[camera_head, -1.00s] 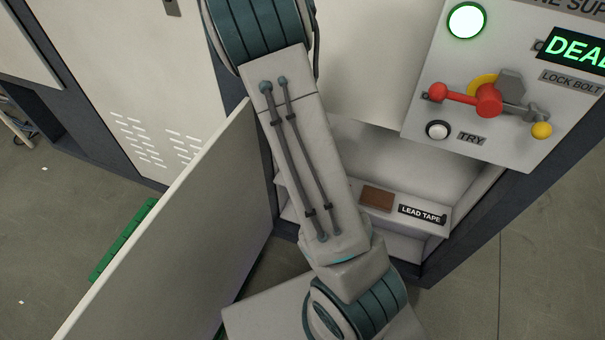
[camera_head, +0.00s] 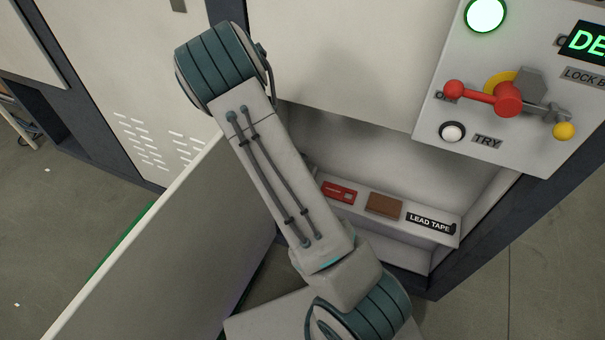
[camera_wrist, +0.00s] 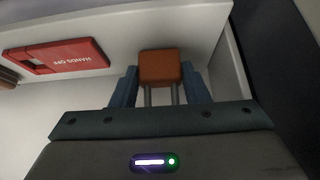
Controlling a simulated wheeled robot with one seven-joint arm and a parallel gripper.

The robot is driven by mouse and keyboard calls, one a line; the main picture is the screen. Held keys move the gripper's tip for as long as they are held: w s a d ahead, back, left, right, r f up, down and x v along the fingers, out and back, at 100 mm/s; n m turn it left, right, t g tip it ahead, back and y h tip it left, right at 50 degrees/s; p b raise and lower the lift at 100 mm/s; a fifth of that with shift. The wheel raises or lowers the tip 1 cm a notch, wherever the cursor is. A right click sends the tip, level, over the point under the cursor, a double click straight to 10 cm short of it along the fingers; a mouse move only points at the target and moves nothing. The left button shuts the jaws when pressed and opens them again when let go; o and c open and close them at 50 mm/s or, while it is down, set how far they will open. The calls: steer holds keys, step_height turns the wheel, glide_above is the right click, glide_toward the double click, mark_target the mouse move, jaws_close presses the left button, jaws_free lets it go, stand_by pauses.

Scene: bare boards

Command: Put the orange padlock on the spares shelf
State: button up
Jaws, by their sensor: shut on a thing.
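The orange padlock (camera_wrist: 160,67) shows in the wrist view, its body between my fingertips and its two grey shackle legs pointing back toward the palm. My gripper (camera_wrist: 160,82) is shut on it. The padlock is in front of a pale ledge, to the right of a red tag (camera_wrist: 62,57); I cannot tell whether it touches the ledge. In the head view my arm hides the gripper and the padlock. That view shows a shelf (camera_head: 445,238) inside the open cabinet, with a "LEAD TAPE" label (camera_head: 430,223). No label reading spares is legible.
On the shelf lie the red tag (camera_head: 339,193) and a brown block (camera_head: 384,205). An open door panel (camera_head: 170,250) stands left of my arm. A control panel (camera_head: 480,150) with a red-knobbed lever (camera_head: 508,99) overhangs the shelf at right. A dark upright (camera_wrist: 275,60) is close on the wrist view's right.

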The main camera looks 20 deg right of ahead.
steer(key=shift+f, duration=0.15)
steer(key=o, duration=1)
